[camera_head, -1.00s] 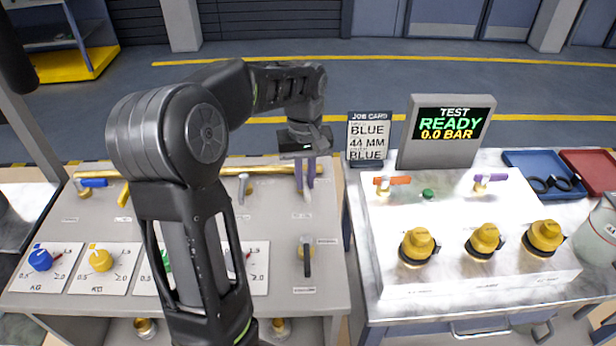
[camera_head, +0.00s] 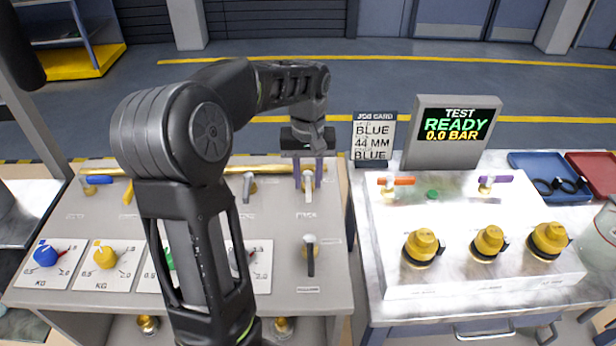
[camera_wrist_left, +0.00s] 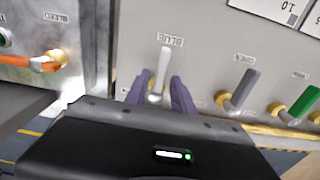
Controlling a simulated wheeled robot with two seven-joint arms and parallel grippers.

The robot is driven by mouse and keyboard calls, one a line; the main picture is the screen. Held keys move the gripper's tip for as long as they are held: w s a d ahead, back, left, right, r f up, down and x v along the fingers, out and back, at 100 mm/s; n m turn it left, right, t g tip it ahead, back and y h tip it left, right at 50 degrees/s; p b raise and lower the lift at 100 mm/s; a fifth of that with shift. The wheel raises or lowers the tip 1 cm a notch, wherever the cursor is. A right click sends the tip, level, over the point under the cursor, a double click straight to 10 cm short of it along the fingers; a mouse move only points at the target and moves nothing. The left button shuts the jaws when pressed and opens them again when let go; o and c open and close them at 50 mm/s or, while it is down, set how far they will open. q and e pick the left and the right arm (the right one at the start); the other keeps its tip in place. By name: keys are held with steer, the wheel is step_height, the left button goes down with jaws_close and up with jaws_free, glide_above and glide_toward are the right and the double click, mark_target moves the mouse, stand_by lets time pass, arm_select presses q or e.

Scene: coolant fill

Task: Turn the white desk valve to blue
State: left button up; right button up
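The white desk valve (camera_head: 308,189) is at the back right of the left desk. Its lever points toward the near side of the desk. In the left wrist view the white lever (camera_wrist_left: 160,72) points at a label (camera_wrist_left: 169,40) reading BLUE, seen upside down. My left gripper (camera_head: 308,173) is over this valve, with one purple finger on each side of the lever. In the left wrist view the gripper (camera_wrist_left: 160,88) shows narrow gaps between fingers and lever, so it looks open. The valve's base is partly hidden by the fingers. My right gripper is out of view.
A brass pipe (camera_head: 262,168) runs along the back. The job card (camera_head: 373,138) and test screen (camera_head: 452,128) stand to the right. Several yellow knobs (camera_head: 487,240) sit on the right bench.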

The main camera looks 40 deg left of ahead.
mark_target(308, 183)
arm_select(q)
steer(key=shift+o, duration=0.2)
steer(key=shift+r, duration=0.1)
step_height(308, 183, up, 8)
steer(key=shift+f, duration=0.2)
stand_by(0.7)
